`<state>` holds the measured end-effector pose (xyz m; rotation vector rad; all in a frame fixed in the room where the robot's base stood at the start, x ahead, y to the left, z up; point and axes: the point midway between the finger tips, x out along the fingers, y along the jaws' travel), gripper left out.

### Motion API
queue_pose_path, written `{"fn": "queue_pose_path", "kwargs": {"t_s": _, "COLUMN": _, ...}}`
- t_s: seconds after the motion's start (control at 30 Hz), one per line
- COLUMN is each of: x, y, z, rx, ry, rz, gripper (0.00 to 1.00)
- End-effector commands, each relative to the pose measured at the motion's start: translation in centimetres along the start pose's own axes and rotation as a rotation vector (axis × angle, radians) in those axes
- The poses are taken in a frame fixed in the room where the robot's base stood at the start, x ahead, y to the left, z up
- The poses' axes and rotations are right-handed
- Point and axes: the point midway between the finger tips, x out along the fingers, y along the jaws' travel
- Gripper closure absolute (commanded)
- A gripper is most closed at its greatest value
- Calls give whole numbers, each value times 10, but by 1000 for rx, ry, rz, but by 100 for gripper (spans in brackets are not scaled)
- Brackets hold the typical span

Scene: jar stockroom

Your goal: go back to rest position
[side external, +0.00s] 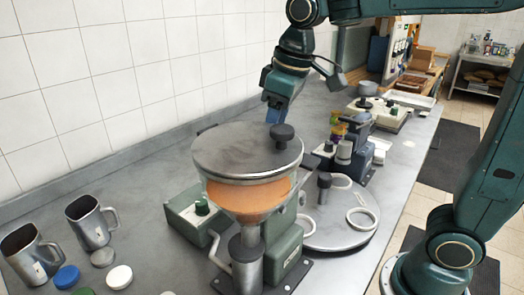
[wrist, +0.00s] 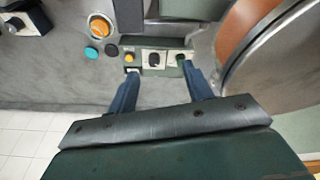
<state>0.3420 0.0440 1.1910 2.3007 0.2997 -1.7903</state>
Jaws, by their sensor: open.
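My gripper (side external: 275,112) is open in the side view, above and behind the round lid of a hopper machine. From this angle its fingertips overlap the lid's dark knob (side external: 283,132), and I cannot tell how far apart they are in depth. In the wrist view my gripper (wrist: 160,68) shows two blue fingers spread apart with nothing between them. Beyond them is a control box (wrist: 153,58) with several buttons and a dark knob.
The grey lid (side external: 240,152) covers the orange-filled hopper (side external: 248,195). Two metal mugs (side external: 91,222) and several coloured caps (side external: 119,276) stand at the left. A grey turntable disc (side external: 335,232) lies right. Open counter (side external: 150,205) lies between mugs and machine; a tiled wall (side external: 90,80) runs behind.

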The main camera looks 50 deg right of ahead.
Motion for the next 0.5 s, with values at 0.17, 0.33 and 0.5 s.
{"fn": "queue_pose_path", "kwargs": {"t_s": 0.17, "x": -11, "y": 2, "z": 37, "rx": 58, "ry": 50, "rz": 15, "gripper": 50}}
{"fn": "queue_pose_path", "kwargs": {"t_s": 0.33, "x": -15, "y": 2, "z": 72, "rx": 115, "ry": 97, "rz": 28, "gripper": 50}}
{"fn": "queue_pose_path", "kwargs": {"t_s": 0.5, "x": -14, "y": 0, "z": 108, "rx": 172, "ry": 144, "rz": 42, "gripper": 50}}
